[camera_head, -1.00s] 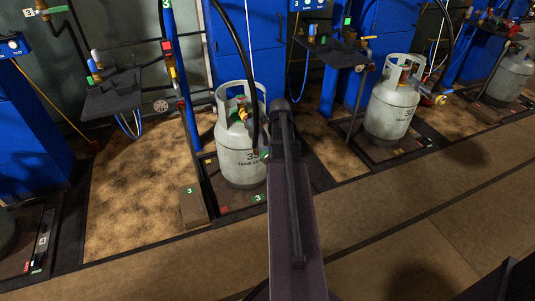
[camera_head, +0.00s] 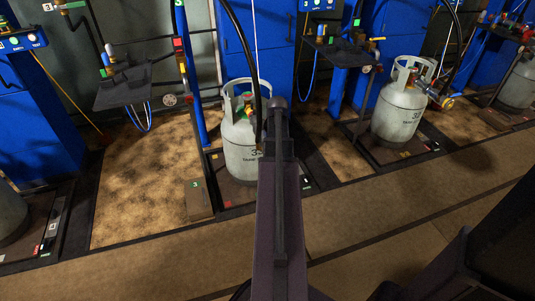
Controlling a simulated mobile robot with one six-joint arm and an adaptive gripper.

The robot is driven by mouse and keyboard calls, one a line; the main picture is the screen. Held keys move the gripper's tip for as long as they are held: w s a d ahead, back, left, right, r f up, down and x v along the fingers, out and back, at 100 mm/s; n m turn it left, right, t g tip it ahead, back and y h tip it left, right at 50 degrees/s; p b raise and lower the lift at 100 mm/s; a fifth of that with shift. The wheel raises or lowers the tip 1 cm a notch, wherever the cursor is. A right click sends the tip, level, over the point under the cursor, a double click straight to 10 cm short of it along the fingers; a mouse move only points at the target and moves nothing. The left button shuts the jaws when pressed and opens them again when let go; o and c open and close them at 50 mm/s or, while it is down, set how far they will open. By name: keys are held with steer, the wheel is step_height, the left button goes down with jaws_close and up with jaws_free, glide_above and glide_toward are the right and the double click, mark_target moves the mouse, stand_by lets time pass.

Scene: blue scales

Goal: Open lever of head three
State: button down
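Station three has a blue post (camera_head: 186,70) with a green 3 label at the top. A grey gas cylinder (camera_head: 240,160) stands upright on its scale, with a coloured valve inside its collar. A black hose (camera_head: 243,48) hangs down in front of the cylinder. The head at the hose's lower end and its lever cannot be made out; my arm covers that area. My arm reaches up from the bottom middle and overlaps the cylinder's right side. My gripper's fingers do not show.
A dark shelf (camera_head: 135,86) with valves stands left of the post. Another grey cylinder (camera_head: 398,112) stands on a scale to the right, and blue cabinets (camera_head: 262,30) line the back. The brown floor (camera_head: 400,215) in front is mostly clear. A dark shape covers the lower right.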

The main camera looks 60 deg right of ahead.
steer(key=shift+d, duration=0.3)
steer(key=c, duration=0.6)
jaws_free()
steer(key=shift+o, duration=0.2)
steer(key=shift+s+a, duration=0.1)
